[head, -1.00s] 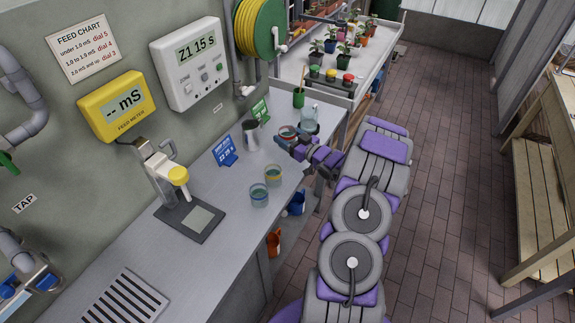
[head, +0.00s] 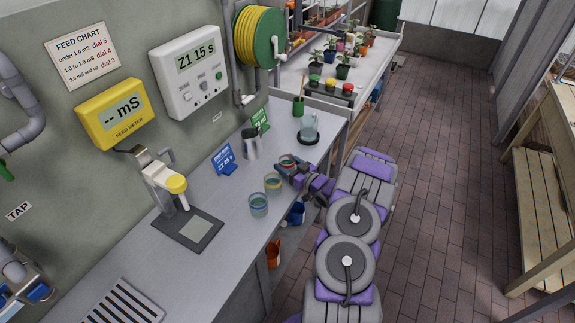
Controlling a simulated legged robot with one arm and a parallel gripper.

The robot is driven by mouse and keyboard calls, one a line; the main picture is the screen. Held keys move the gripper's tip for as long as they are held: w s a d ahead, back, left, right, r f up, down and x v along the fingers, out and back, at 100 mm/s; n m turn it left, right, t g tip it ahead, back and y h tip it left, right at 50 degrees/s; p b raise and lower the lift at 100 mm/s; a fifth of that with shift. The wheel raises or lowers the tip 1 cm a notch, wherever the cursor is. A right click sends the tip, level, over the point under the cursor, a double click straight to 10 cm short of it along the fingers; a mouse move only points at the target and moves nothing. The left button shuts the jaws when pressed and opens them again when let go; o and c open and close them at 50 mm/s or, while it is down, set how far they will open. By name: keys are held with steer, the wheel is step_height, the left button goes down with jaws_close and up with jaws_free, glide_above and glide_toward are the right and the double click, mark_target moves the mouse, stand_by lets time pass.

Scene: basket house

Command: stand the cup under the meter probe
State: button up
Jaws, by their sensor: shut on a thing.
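My gripper (head: 287,170) reaches over the bench's front edge and is shut on a clear cup with a red band (head: 287,160). The jaws hide its lower part, so I cannot tell whether it touches the bench. A yellow-banded cup (head: 272,183) stands just nearer, close to the gripper. A blue-green-banded cup (head: 258,204) stands nearer still. The meter probe (head: 177,187), with a yellow head, hangs from a bracket over a dark mat with a pale square (head: 195,229). No cup is under it. The yellow feed meter (head: 116,112) reads "-- mS".
A blue sign (head: 224,160) stands near the wall. The bench (head: 222,205) is clear between the mat and the cups. A drain grate (head: 124,303) lies in front.

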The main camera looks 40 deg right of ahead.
steer(key=shift+f, duration=0.25)
steer(key=o, duration=1.1)
steer(key=shift+b, duration=0.3)
